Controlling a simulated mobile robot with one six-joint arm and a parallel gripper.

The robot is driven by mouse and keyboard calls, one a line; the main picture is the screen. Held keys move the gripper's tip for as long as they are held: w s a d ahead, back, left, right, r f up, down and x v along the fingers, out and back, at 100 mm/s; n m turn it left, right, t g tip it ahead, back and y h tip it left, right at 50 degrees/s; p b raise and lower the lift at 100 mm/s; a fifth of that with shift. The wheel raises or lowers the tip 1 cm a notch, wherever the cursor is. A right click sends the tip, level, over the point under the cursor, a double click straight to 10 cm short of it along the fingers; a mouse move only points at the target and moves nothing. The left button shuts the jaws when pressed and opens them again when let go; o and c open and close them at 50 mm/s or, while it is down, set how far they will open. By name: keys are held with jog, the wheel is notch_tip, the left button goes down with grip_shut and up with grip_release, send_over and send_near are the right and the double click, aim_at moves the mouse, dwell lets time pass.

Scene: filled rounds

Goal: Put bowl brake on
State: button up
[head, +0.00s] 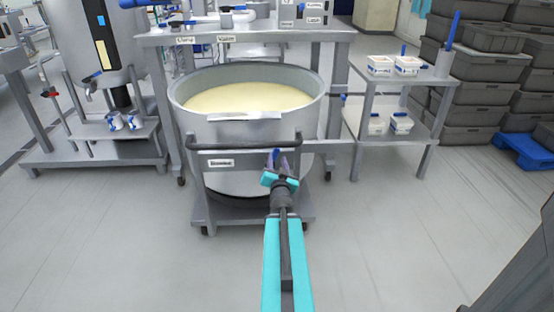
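A large steel bowl (187,125) filled with pale yellow dough or batter stands on a wheeled grey frame (255,214). A dark push bar (235,148) runs across its front, with a small label (221,163) below it. A small blue part (276,156) shows at the bowl's front, right at my fingertips; it may be the brake lever, but I cannot tell. My gripper (279,167) points at the bowl's front, just below the bar. Its fingers are small and overlap the blue part, so I cannot tell whether they are open or touching it.
A steel table (330,37) with labels stands behind the bowl. A shelf trolley (390,83) with white tubs is to the right, before stacked grey crates (470,104). A dispenser stand (75,153) is at the left. The floor (130,250) in front is clear.

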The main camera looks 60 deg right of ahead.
dwell(0.4)
jog(key=w+a+f+n+g+y, duration=0.1)
jog(key=w+a+f+n+y, duration=0.2)
jog(key=a+f, duration=0.5)
jog(key=w+a+f+g+y, duration=0.1)
jog(key=w+a+f+y, duration=0.2)
jog(key=w+a+f, duration=0.55)
jog(key=s+a+f+n+g+y, duration=0.2)
jog(key=a+f, duration=0.6)
jog(key=s+a+f+n+g+y, duration=0.1)
jog(key=s+a+f+n+y, duration=0.15)
jog(key=a+f, duration=0.55)
jog(key=s+a+f+n+g+y, duration=0.1)
jog(key=s+a+f+n+g, duration=0.1)
jog(key=s+a+f, duration=0.45)
jog(key=s+a+f+n+g+y, duration=0.2)
jog(key=a+f+g, duration=0.1)
jog(key=a, duration=0.7)
jog(key=s+a+f+n+g, duration=0.3)
jog(key=s+a, duration=0.8)
jog(key=s, duration=0.4)
jog(key=n+g, duration=0.1)
jog(key=g, duration=0.1)
jog(key=shift+s+a+f+g, duration=0.15)
jog(key=shift+s+f+g, duration=0.05)
jog(key=shift+g, duration=0.1)
jog(key=shift+c, duration=0.9)
